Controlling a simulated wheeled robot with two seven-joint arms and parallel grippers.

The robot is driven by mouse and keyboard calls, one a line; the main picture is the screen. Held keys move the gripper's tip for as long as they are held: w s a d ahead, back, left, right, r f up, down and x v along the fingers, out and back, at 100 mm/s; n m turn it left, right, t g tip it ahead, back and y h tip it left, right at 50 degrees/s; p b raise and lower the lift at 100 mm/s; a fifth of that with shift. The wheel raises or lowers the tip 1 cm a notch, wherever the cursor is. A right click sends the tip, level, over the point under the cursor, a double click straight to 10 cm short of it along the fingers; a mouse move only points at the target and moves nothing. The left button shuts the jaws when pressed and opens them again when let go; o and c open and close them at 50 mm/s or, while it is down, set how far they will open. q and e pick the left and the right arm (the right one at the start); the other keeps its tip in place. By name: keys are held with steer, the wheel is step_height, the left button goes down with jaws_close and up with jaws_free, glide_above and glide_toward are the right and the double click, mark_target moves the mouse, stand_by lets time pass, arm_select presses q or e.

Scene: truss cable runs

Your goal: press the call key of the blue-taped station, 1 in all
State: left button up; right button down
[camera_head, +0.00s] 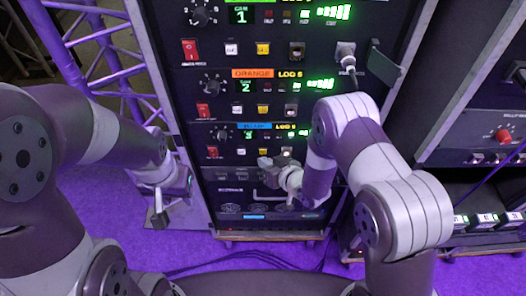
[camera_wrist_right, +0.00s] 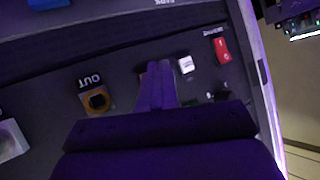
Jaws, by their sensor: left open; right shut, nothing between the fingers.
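The blue-taped station (camera_head: 252,127) is the lowest of three stacked stations on the rack. Its row holds a red switch (camera_head: 212,152) and a white key (camera_head: 241,152); both also show in the wrist view, the red switch (camera_wrist_right: 221,50) right of the white key (camera_wrist_right: 186,64). My right gripper (camera_head: 266,162) is shut and empty, its tips over the row between the white key and the OUT socket (camera_wrist_right: 97,100). They hide most of what lies behind; contact cannot be told. Key lettering is too small to read. My left gripper (camera_head: 161,212) is open and empty, left of the rack.
The orange-taped station (camera_head: 252,73) is directly above, with another station (camera_head: 240,15) over it. A cable plug (camera_head: 346,55) sticks out at the upper right. A handle (camera_head: 270,194) lies below. A second rack (camera_head: 475,110) stands right; purple truss (camera_head: 105,60) is left.

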steer(key=shift+w, duration=0.1)
stand_by(0.7)
steer(key=shift+w, duration=0.3)
steer(key=shift+w, duration=0.4)
stand_by(0.5)
steer(key=shift+s, duration=0.8)
steer(key=shift+s+p, duration=0.5)
steer(key=shift+s, duration=2)
